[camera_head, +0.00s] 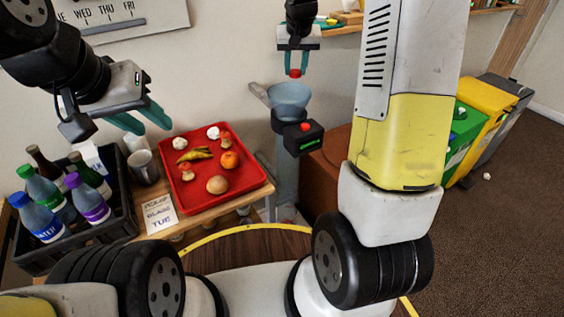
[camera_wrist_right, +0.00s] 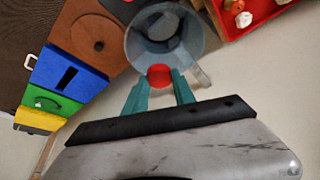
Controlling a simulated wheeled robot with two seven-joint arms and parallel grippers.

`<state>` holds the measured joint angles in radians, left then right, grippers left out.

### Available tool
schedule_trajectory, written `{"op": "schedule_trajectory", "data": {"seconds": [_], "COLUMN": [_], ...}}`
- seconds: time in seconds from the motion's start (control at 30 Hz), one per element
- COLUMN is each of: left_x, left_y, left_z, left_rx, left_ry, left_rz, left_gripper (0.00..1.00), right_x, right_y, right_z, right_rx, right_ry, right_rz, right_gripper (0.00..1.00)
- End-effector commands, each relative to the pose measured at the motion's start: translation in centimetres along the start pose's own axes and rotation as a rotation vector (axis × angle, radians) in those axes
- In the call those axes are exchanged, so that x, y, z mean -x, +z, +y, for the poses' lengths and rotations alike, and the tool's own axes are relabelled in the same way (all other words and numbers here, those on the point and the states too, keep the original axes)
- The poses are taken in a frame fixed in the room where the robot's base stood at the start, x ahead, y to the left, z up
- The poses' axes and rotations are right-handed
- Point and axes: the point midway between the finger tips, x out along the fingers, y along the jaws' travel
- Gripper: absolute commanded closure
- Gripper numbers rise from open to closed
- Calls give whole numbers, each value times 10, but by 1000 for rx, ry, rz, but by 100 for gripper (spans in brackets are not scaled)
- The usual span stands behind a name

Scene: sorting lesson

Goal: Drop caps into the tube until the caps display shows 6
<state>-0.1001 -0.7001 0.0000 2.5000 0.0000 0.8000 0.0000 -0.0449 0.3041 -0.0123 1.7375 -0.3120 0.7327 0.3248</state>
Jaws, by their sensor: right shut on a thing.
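My right gripper (camera_head: 294,68) is shut on a red cap (camera_head: 295,73), held above the pale blue-grey funnel (camera_head: 290,96) on top of the tube (camera_head: 287,180). In the right wrist view the cap (camera_wrist_right: 159,75) sits between the teal fingertips (camera_wrist_right: 160,82), over the near rim of the funnel (camera_wrist_right: 140,46). A black display box (camera_head: 303,140) is fixed to the tube below the funnel, with a red round piece on top. Its green reading is too small to read. My left gripper (camera_head: 153,126) is open and empty, left of the red tray.
A red tray (camera_head: 255,178) with mushrooms, fruit and other food stands on the wooden table. A black crate (camera_head: 32,262) of bottles and a metal mug (camera_head: 144,167) are left of it. Green, yellow and grey bins (camera_head: 461,130) stand at the right.

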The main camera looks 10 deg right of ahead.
Motion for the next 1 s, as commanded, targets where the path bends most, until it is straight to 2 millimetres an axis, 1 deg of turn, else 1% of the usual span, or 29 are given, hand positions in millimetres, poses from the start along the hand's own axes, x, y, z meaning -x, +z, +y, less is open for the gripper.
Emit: {"op": "schedule_trajectory", "data": {"seconds": [0.03,0.2,0.4,0.53,0.77,0.8,0.87,0.9,0.93,1.0], "left_x": [0,0,0,0,0,0,0,0,0,0], "left_y": [0,0,0,0,0,0,0,0,0,0], "left_z": [0,0,0,0,0,0,0,0,0,0], "left_rx": [0,0,0,0,0,0,0,0,0,0], "left_ry": [0,0,0,0,0,0,0,0,0,0], "left_rz": [0,0,0,0,0,0,0,0,0,0], "left_gripper": [64,64,64,64,64,64,64,64,64,64], "right_x": [-6,-25,-40,-44,-44,-44,-44,-44,-44,-44], "right_y": [3,12,18,19,19,19,19,19,19,19], "right_z": [0,0,1,1,0,0,0,0,0,0], "right_rx": [0,-1,-1,-1,-1,-1,-1,-1,-1,-1], "right_ry": [1,1,1,1,0,0,0,0,0,0], "right_rz": [-4,-4,-2,-2,-1,-1,-1,-1,-1,-1], "right_gripper": [100,100,100,100,100,65,53,45,44,44]}}
